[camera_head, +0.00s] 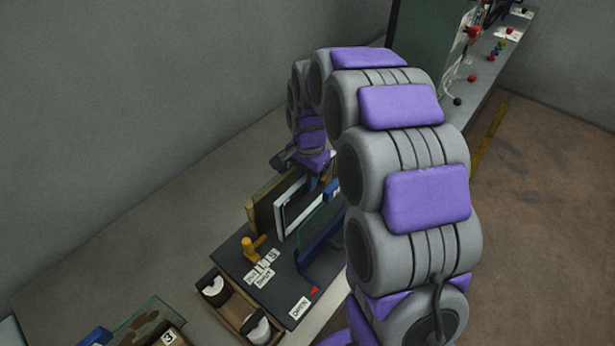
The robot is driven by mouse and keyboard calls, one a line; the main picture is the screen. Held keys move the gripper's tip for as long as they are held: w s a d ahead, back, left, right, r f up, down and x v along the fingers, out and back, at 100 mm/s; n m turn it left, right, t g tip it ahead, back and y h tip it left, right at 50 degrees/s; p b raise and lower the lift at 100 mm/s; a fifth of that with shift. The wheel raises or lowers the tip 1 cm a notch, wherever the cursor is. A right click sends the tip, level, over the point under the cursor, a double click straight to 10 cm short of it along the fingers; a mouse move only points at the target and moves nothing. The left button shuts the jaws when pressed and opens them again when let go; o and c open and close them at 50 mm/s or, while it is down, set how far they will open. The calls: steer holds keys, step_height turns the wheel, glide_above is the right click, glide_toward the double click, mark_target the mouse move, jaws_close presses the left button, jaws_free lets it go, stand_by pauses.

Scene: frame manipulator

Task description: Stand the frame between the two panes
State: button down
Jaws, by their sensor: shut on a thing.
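The frame (280,219), dark with a white border, is upright between two panes on a dark board (262,293). The left pane (263,213) has a tan wooden edge. The right pane (313,220) is greenish glass with a blue holder (307,259) at its foot. My gripper (318,178) is above the far upper end of the frame and shut on it. My arm hides part of the right side, and the fingertips are small and partly hidden. I cannot tell whether the frame's lower edge touches the board.
A yellow peg (251,246) and several white labels (262,267) are at the board's near left. A wooden tray (239,305) with white round pieces stands in front. A bench (487,72) with small items is at the far right.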

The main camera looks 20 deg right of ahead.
steer(key=c, duration=1)
jaws_free()
steer(key=shift+s+f, duration=0.25)
steer(key=shift+r, duration=0.1)
steer(key=shift+w+r, duration=0.1)
steer(key=shift+r, duration=0.15)
step_height(320, 180, up, 13)
steer(key=p, duration=0.2)
steer(key=shift+w+f, duration=0.15)
steer(key=s+f+n+g, duration=0.1)
steer(key=s+n, duration=0.9)
steer(key=s, duration=2.4)
steer(key=shift+s+f+n+g, duration=0.15)
steer(key=shift+f+n+g, duration=0.25)
steer(key=shift+f, duration=0.25)
